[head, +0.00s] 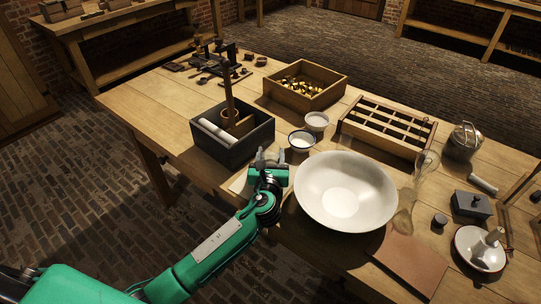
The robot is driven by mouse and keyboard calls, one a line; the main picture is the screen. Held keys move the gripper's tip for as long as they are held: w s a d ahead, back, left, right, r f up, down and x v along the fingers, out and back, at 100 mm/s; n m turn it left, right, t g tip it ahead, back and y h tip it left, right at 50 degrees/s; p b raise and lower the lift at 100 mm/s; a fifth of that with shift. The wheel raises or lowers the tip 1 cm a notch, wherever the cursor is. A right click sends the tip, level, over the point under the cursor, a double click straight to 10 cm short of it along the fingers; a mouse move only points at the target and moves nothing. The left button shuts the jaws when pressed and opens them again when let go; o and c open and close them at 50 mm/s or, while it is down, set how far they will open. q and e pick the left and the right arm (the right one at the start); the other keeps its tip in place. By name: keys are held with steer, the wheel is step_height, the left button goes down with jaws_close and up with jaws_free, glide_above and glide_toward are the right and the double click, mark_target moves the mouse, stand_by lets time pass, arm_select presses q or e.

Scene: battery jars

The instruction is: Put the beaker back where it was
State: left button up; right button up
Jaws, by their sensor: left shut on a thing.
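My left gripper (270,158) is over the near edge of the table, between the dark box and the large white bowl. Its jaws are shut on a small, pale thing that looks like the beaker, mostly hidden by the fingers and hard to make out. A clear glass vessel (403,214) stands right of the bowl, with another clear glass piece (427,162) behind it. My right gripper is not in view.
The white bowl (345,190) is close right of my left gripper. A dark box (233,153) with rolls and an upright rod is left of it. Two small cups (301,140) (316,121) stand just beyond. A slotted wooden rack (386,126) and a wooden box (304,101) are farther back.

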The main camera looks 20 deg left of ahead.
arm_select(q)
steer(key=shift+f, duration=0.15)
steer(key=o, duration=1.1)
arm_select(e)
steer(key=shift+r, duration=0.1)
arm_select(q)
steer(key=shift+s+d, duration=0.1)
steer(key=shift+s, duration=0.25)
steer(key=v, duration=1)
steer(key=shift+s, duration=0.3)
steer(key=shift+s+d, duration=0.1)
steer(key=shift+s, duration=0.2)
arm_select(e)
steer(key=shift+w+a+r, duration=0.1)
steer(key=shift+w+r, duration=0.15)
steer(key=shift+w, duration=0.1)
